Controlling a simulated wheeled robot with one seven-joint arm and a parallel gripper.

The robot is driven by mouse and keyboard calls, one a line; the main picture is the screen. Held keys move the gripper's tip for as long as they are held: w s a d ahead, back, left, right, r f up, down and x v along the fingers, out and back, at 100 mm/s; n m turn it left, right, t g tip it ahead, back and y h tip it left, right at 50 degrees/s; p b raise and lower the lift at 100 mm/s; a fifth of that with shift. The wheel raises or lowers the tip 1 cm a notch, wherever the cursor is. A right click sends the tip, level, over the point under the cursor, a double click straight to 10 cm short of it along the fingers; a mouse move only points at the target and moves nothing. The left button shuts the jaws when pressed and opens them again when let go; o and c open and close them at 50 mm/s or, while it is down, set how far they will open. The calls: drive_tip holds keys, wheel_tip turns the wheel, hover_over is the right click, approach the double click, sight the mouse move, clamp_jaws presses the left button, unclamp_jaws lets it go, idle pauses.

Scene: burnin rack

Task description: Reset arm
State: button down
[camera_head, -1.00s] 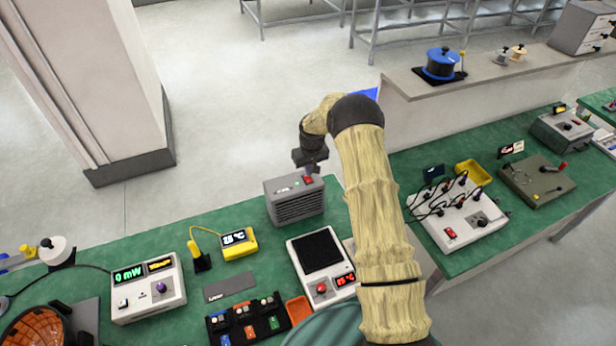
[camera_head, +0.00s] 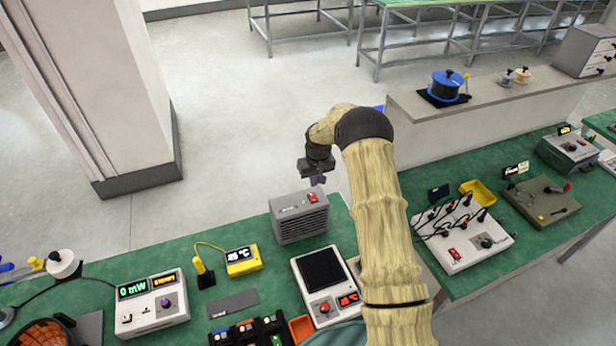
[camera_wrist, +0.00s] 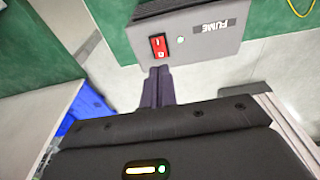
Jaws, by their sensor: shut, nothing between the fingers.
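My arm reaches up over the green bench, and my gripper (camera_head: 316,180) hangs just above and behind the grey fume unit (camera_head: 299,219). In the wrist view my gripper's dark fingers (camera_wrist: 157,84) are together with nothing between them. Their tips lie just short of the fume unit's edge (camera_wrist: 196,50) in the picture, near its red rocker switch (camera_wrist: 158,46) and a small pale light. Whether the fingers touch the unit I cannot tell. The label on the unit reads "FUME".
A hot plate (camera_head: 322,272) with a red display, a yellow thermometer (camera_head: 242,261) and a power meter (camera_head: 151,305) stand on the bench. A board with cables (camera_head: 464,238) is at the right. A ledge with a blue pot (camera_head: 446,85) rises behind; open floor lies beyond the bench.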

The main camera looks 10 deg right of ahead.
drive_tip(key=s+r+b, duration=0.4)
drive_tip(key=s+r, duration=0.7)
drive_tip(key=s, duration=0.5)
drive_tip(key=s+r+m+b, duration=0.1)
drive_tip(key=s+m+b, duration=0.1)
drive_tip(key=s, duration=1.7)
drive_tip(key=shift+t+b, duration=0.4)
drive_tip(key=shift+b, duration=0.1)
drive_tip(key=shift+d+r, duration=0.1)
drive_tip(key=shift+d, duration=0.05)
drive_tip(key=shift+s, duration=0.2)
